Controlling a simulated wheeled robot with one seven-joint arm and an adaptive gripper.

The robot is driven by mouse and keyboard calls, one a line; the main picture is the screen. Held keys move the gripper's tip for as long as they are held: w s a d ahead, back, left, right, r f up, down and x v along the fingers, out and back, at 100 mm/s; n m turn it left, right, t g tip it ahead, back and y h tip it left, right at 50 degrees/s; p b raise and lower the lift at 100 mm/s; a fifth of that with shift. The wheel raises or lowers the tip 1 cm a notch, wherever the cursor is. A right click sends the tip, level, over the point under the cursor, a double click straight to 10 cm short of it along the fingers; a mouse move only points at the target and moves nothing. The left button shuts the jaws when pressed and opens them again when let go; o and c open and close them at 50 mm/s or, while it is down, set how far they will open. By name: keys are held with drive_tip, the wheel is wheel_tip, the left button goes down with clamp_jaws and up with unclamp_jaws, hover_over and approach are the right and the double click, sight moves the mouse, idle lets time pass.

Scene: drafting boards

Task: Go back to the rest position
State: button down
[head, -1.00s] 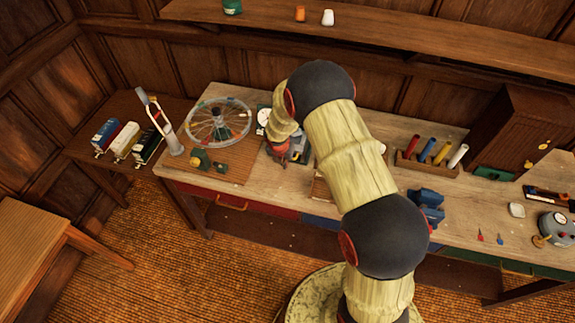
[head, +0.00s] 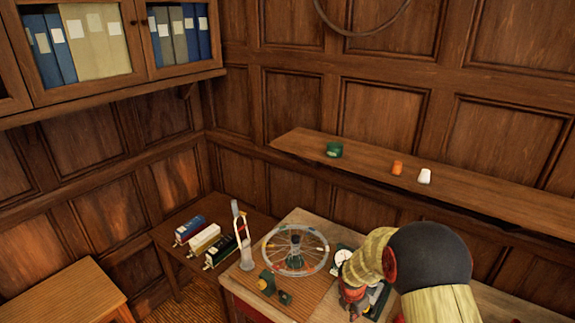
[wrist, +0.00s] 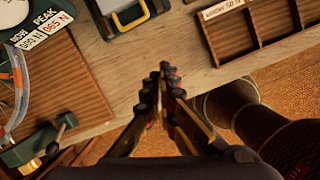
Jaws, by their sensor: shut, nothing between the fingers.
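My gripper shows in the wrist view (wrist: 165,75) with its two fingers together and nothing between them. It hangs above the front edge of the wooden bench top (wrist: 95,50), with the woven floor below. In the head view my gripper (head: 352,308) is a small red and dark shape at the lower right, partly hidden by my arm. It is close to the wheel stand and the dial gauge (head: 342,258).
A spoked wheel (head: 295,250) lies on a wooden board at left. A wall shelf (head: 450,190) runs above the bench.

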drive_tip(key=s+a+r+m+t+b, duration=0.1)
drive_tip(key=s+r+m+b, duration=0.4)
drive_tip(key=s+m, duration=0.3)
drive_tip(key=s+a+r+m+t+y+b, duration=0.1)
drive_tip(key=s+r+m+b, duration=0.5)
drive_tip(key=s, duration=0.6)
drive_tip(key=s+a+r+m+t+y+b, duration=0.1)
drive_tip(key=s+a+r+m+b, duration=0.1)
drive_tip(key=s+r+m+b, duration=0.4)
drive_tip(key=s+m+b, duration=0.2)
drive_tip(key=s+m, duration=0.2)
drive_tip(key=shift+s+a+r+t, duration=0.15)
drive_tip(key=shift+a+t, duration=0.1)
drive_tip(key=shift+t, duration=0.15)
